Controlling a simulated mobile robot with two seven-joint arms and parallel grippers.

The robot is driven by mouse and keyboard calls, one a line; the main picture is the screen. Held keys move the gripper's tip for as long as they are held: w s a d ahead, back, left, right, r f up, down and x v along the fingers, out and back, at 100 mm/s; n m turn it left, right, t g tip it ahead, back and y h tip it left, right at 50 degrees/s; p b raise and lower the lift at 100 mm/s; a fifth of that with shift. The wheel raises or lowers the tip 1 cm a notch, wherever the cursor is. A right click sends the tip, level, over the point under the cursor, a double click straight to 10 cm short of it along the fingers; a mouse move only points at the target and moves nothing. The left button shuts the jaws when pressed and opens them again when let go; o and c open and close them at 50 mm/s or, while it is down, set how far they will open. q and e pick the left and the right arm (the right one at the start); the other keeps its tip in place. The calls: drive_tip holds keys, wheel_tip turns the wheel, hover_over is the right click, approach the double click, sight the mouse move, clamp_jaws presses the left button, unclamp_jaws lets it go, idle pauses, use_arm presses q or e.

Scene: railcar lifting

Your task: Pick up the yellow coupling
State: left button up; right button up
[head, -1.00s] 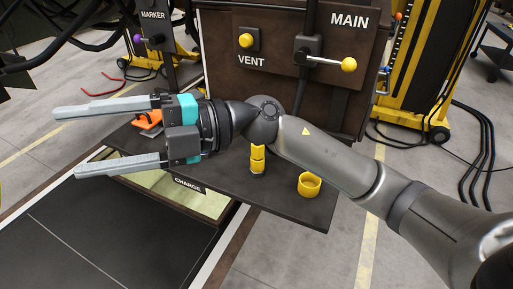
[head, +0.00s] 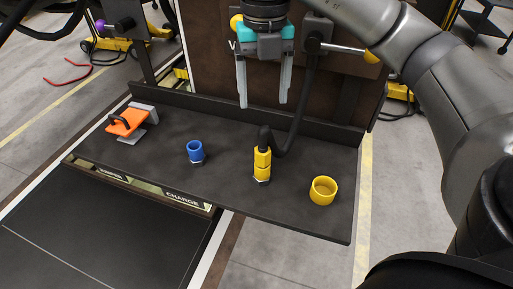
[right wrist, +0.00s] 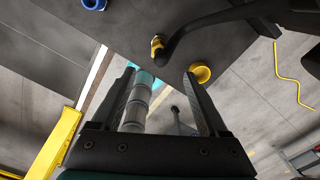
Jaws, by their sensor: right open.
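The yellow coupling (head: 262,165) stands upright on the dark shelf, with a black hose joined to its top. It also shows in the right wrist view (right wrist: 157,44), ahead of the fingers. My right gripper (head: 263,102) is open and empty. Its fingers point down, and in the head view they appear above the coupling, apart from it. The right wrist view shows the fingers (right wrist: 158,76) spread with nothing held. My left gripper is not in view.
A yellow ring-shaped cup (head: 323,191) is right of the coupling and a blue one (head: 195,152) is left. An orange clamp-like piece (head: 128,122) lies farther left. The dark shelf (head: 225,195) has bare room between them.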

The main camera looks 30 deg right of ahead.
sight(263, 136)
drive_tip(key=f, duration=0.3)
drive_tip(key=shift+s, duration=0.35)
wheel_tip(263, 136, down, 6)
drive_tip(key=shift+w+r, duration=0.1)
drive_tip(key=shift+a+f, duration=0.1)
drive_tip(key=shift+f, duration=0.35)
wheel_tip(263, 136, down, 5)
drive_tip(key=shift+p, duration=0.6)
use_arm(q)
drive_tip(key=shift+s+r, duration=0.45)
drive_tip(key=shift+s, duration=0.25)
use_arm(e)
drive_tip(key=shift+c, duration=0.4)
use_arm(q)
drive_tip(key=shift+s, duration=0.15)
use_arm(e)
clamp_jaws()
drive_tip(key=shift+r, duration=0.1)
